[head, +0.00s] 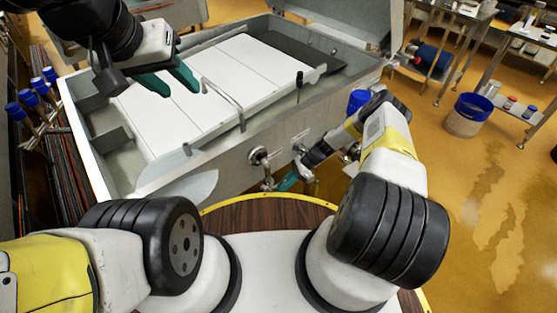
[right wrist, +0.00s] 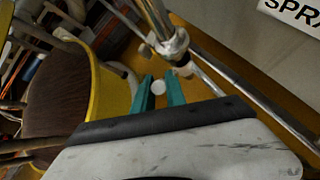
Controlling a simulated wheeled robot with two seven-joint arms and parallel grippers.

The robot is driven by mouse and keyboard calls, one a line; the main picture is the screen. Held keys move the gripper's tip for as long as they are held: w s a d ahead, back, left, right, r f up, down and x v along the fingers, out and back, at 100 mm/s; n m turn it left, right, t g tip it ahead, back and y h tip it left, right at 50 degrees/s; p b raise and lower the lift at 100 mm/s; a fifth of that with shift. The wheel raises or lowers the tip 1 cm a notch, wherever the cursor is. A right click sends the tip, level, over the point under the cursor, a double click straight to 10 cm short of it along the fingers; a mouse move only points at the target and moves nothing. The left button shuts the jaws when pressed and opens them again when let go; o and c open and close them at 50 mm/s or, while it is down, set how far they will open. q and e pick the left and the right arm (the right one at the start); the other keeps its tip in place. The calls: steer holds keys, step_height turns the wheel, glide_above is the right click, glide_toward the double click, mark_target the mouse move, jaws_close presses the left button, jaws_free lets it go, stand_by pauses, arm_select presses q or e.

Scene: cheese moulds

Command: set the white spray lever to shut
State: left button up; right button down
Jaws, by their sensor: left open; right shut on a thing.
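The white spray lever's round white end (right wrist: 158,87) shows between the teal fingers of my right gripper (right wrist: 158,94) in the right wrist view. The gripper is shut on it, beside a metal pipe fitting (right wrist: 174,46). A label reading "SPRA" (right wrist: 290,12) is cut off at the top right. In the head view my right gripper (head: 287,183) is low against the vat's front wall, and the lever is too small to make out there. My left gripper (head: 168,82) is open and empty above the vat's left part.
The large metal vat (head: 220,165) holds white panels (head: 200,95) and a thin bent rod (head: 222,92). Metal valve fittings (head: 259,156) stick out of its front. Blue-capped tubes (head: 40,85) stand at the left. A bucket (head: 467,115) stands on the open floor at the right.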

steer(key=shift+w+d+f+g+y, duration=0.3)
steer(key=shift+w+d+g+y, duration=0.1)
steer(key=shift+w+d+y, duration=0.15)
steer(key=shift+s, duration=0.1)
steer(key=c, duration=1.4)
jaws_free()
steer(key=shift+o, duration=0.2)
steer(key=v, duration=0.7)
steer(key=shift+d, duration=0.4)
steer(key=shift+r, duration=0.1)
